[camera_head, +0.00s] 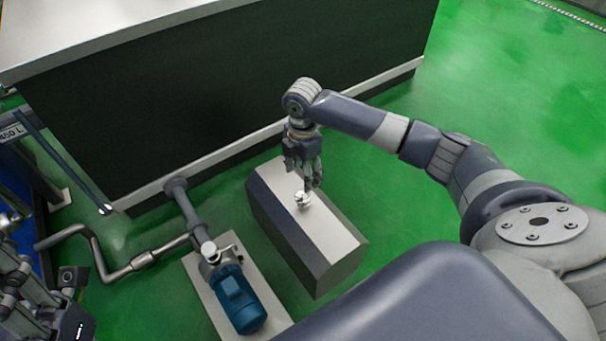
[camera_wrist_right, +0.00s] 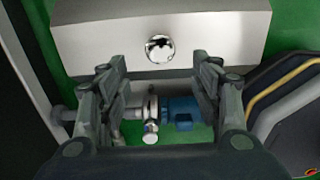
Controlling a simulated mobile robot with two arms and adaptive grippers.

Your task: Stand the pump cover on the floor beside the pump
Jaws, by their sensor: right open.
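The pump cover (camera_head: 318,222) is a long box with dark sides and a pale top. It stands on the green floor to the right of the pump, apart from the pump's base plate. It has a shiny round knob (camera_head: 302,199) on top. The blue pump (camera_head: 241,301) is uncovered. My right gripper (camera_head: 313,188) is open just by the knob. In the right wrist view the knob (camera_wrist_right: 160,48) lies beyond the open fingers, with nothing between them. My left gripper (camera_head: 48,300) is partly in view at the lower left; its jaw state is unclear.
The pump sits on a pale base plate (camera_head: 211,298) with a steel pipe (camera_head: 147,259) running left. A large dark cabinet with a pale top (camera_head: 110,28) stands behind. A blue unit (camera_head: 28,190) is at the left edge. The green floor at the right is clear.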

